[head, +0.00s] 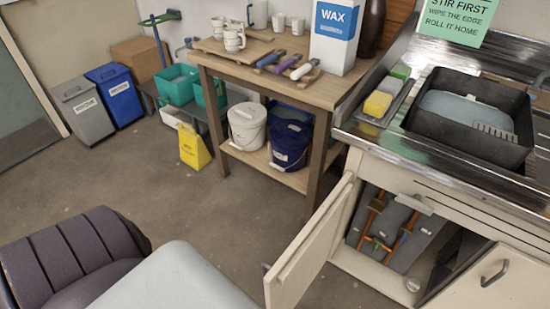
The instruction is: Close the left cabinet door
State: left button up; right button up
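The left cabinet door (306,246) is a cream panel under the sink counter. It stands wide open, swung out toward me, with a clear gap to the cabinet front. A small part of its handle (266,267) shows at its outer edge. Inside the open cabinet (385,230) are a grey panel and orange-brown tools. The right cabinet door (490,284) has a grey handle and seems partly open, with a dark gap beside it. Neither of my grippers is in view.
A wooden table (325,90) stands left of the sink, with a white bucket (246,126) and a blue bucket (290,145) on its lower shelf. The floor (200,210) left of the door is clear.

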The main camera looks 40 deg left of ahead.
aim_at(303, 264)
jog(key=k+j+z, duration=0.1)
jog(key=k+j, duration=0.15)
jog(key=j, duration=0.25)
jog(key=k+j+z, duration=0.1)
jog(key=k+j, duration=0.15)
jog(key=j, duration=0.2)
jog(key=k+j+z, duration=0.1)
jog(key=k+j, duration=0.2)
jog(key=j, duration=0.15)
jog(key=k+j, duration=0.25)
jog(key=j, duration=0.15)
jog(key=i+j+z, duration=0.15)
